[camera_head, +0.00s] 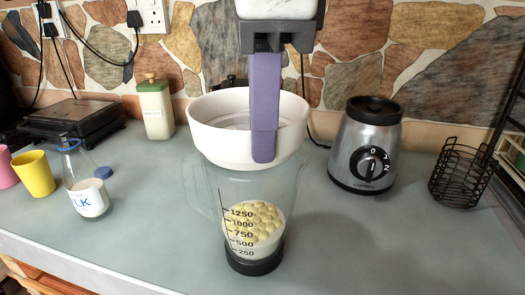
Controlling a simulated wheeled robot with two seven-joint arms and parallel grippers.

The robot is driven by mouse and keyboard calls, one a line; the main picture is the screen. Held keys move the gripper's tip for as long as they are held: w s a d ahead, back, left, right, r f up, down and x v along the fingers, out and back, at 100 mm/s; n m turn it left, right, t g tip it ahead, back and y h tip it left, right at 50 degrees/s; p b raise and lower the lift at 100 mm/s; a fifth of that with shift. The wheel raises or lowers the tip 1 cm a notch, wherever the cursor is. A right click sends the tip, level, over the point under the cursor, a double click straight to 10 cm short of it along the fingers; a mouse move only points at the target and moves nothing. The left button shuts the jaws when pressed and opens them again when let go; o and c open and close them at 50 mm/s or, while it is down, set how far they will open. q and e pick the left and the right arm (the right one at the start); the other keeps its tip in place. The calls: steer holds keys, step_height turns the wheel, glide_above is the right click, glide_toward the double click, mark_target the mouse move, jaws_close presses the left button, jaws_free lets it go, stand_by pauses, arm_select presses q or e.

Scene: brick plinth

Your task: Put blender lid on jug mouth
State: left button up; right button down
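The clear jug (215,190) stands upright on the counter, with a dark collar at its base. It holds white liquid and pale yellow pieces. A white, round, bowl-like piece (215,137), which I take for the blender lid, is at the jug's mouth and hides it. I cannot tell whether it is seated or just above. My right gripper (264,158) comes down from the top, with one purple finger in front of the white piece's near wall. The other finger is hidden, so its grip is unclear. My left gripper is not in view.
The silver blender base (362,150) stands to the right, beside a black wire rack (462,175). On the left are a milk bottle (88,195), a yellow cup (34,174), a pink cup (7,168) and a tall container (156,112). Counter around the jug is clear.

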step_height(320, 180, down, 2)
steer(key=shift+f, duration=0.2)
steer(key=c, duration=2)
jaws_free()
arm_select(q)
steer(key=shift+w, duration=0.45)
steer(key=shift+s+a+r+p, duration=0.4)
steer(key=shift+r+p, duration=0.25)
steer(key=shift+p, duration=0.55)
arm_select(e)
steer(key=r, duration=0.8)
steer(key=s+r, duration=0.1)
steer(key=r, duration=0.3)
steer(key=shift+s, duration=0.1)
